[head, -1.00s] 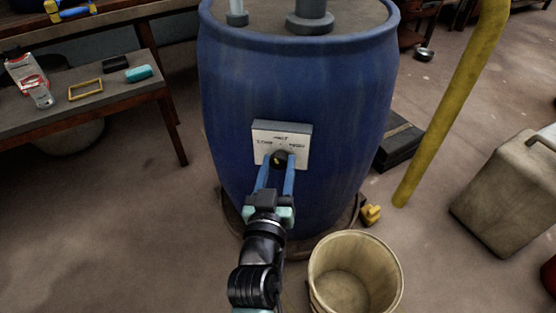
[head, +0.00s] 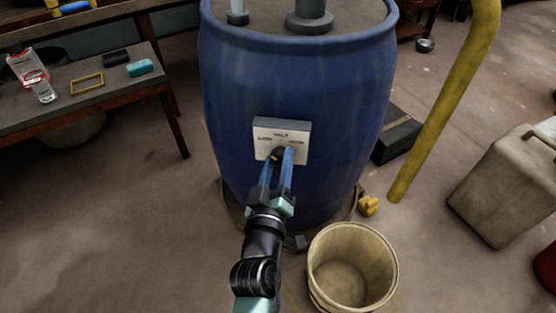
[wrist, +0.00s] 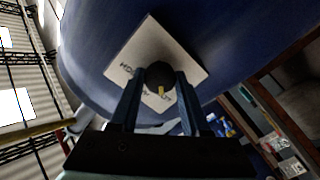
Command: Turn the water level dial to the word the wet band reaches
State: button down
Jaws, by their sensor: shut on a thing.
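A blue vat (head: 340,100) stands at the centre of the head view with a pale dial plate (head: 296,127) on its front. Small dark words are printed on the plate, too blurred to read surely. The round black dial (head: 277,153) has a yellow mark and is partly hidden by my fingers. My gripper (head: 279,155) is shut on the dial, one blue finger on each side. In the wrist view the dial (wrist: 158,72) sits between both fingers, its yellow mark facing the gripper, and the plate looks tilted. I cannot make out a clear wet band.
An empty beige bucket (head: 352,270) stands near the vat's front right, close to my arm. A yellow pipe (head: 445,100) and a grey canister (head: 510,185) are to the right. A bench (head: 95,105) with small objects is at left. The floor at lower left is clear.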

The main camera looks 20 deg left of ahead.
jog(key=shift+c, duration=1.9)
grip_release()
jog(key=shift+s, duration=0.15)
jog(key=v, duration=1.2)
jog(key=shift+s, duration=0.35)
jog(key=shift+d, duration=0.1)
